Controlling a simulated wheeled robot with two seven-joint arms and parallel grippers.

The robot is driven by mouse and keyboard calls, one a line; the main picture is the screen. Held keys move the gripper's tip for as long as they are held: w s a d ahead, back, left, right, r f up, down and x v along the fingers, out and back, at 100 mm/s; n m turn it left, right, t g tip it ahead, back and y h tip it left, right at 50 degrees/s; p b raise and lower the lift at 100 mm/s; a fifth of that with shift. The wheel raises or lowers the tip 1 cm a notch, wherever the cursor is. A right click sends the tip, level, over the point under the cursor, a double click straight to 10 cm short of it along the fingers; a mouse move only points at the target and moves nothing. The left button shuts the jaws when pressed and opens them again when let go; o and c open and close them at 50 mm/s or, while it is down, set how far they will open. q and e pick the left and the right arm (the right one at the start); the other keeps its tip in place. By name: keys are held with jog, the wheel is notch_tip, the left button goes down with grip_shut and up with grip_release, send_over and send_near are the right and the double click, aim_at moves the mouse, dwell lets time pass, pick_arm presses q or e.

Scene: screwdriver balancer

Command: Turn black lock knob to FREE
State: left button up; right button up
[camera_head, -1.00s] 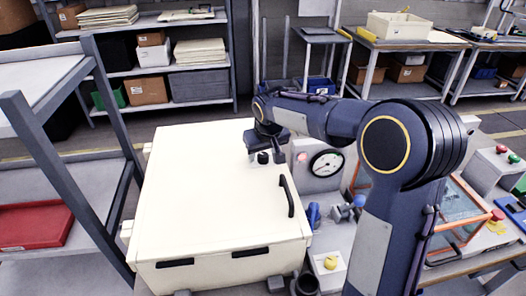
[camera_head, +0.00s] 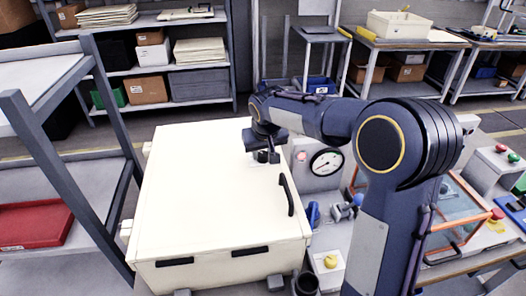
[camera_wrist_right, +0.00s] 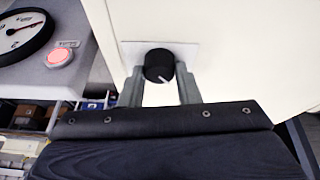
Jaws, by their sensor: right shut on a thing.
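The black lock knob (camera_wrist_right: 159,66) sits on a pale plate on the cream cabinet (camera_head: 200,190). A white pointer line shows on its face in the right wrist view; I cannot read any FREE label. My right gripper (camera_head: 267,157) is at the knob near the cabinet's upper right edge. Its two grey fingers stand on either side of the knob in the right wrist view and are shut on it. The head view shows the knob only as a small dark shape, partly hidden by the gripper. My left gripper is not in view.
A round gauge (camera_head: 326,163) and a lit red button (camera_head: 302,156) are close on the right. A grey shelf rack (camera_head: 60,165) with a red tray (camera_head: 36,223) stands on the left.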

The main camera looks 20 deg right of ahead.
jog(key=m+h, duration=0.1)
jog(key=m, duration=0.4)
jog(key=shift+w+a+g+h, duration=0.1)
jog(key=shift+a+g+h, duration=0.05)
jog(key=shift+g+h, duration=0.25)
jog(key=m+g+h, duration=0.1)
jog(key=m, duration=0.2)
jog(key=shift+w+m, duration=0.1)
jog(key=shift+m, duration=0.2)
jog(key=m+g+p, duration=0.1)
jog(key=m, duration=0.2)
jog(key=shift+w+r+m, duration=0.1)
jog(key=shift+m, duration=0.2)
jog(key=m+g+p, duration=0.2)
jog(key=m, duration=0.2)
jog(key=shift+m+h, duration=0.3)
jog(key=o, duration=1)
